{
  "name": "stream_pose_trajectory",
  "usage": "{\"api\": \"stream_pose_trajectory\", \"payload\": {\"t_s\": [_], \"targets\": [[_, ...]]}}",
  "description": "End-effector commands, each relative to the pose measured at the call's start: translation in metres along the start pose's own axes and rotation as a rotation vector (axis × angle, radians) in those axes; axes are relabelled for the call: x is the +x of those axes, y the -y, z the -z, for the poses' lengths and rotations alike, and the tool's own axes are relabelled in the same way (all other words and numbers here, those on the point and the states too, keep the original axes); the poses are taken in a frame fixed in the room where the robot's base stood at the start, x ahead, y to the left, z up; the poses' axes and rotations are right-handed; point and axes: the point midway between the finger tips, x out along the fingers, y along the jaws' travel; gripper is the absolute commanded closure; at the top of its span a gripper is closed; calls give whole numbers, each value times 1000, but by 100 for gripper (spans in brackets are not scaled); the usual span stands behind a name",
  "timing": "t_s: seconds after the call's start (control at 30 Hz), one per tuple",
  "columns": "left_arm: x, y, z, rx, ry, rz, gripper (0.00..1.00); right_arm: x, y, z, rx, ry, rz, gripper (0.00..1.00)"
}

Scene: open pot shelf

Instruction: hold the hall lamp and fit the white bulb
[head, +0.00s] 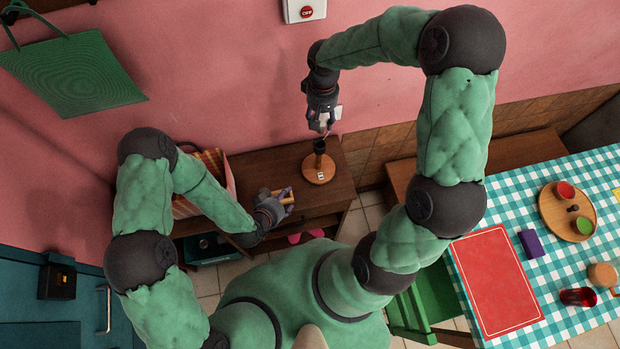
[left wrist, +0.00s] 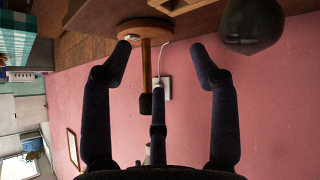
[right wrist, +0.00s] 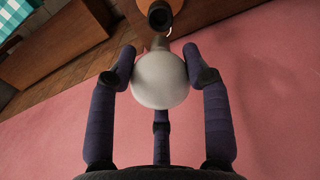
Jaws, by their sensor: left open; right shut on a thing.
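The hall lamp has a round wooden base (head: 319,169) on the brown shelf, with a thin wooden post (left wrist: 146,68) and a black socket (head: 319,146) upright on top. My right gripper (head: 323,126) is shut on the white bulb (right wrist: 160,80) above the lamp. In the right wrist view the bulb's narrow end points towards the open socket (right wrist: 160,16), seemingly apart from it. My left gripper (head: 282,201) is open and low, left of the lamp at the shelf's front. In the left wrist view the post shows between its spread fingers (left wrist: 158,50), farther off and untouched.
A striped bag (head: 212,165) stands left of the lamp. A checked table (head: 533,245) stands right.

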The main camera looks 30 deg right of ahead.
Motion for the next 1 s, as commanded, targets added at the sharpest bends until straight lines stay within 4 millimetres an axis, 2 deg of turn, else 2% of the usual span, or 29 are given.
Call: {"api": "stream_pose_trajectory", "payload": {"t_s": [0.1, 0.2, 0.4, 0.67, 1.0], "targets": [[28, -26, 16, 136, -100, -4, 40, 0, 0, 0, 0, 0, 0, 69], [45, -44, 28, 231, -177, 0, 40, 0, 0, 0, 0, 0, 0, 69], [61, -71, 41, 350, -282, 8, 40, 0, 0, 0, 0, 0, 0, 69], [74, -80, 47, 385, -315, 12, 40, 0, 0, 0, 0, 0, 0, 69], [124, -82, 63, 382, -314, 12, 40, 0, 0, 0, 0, 0, 0, 69]]}}
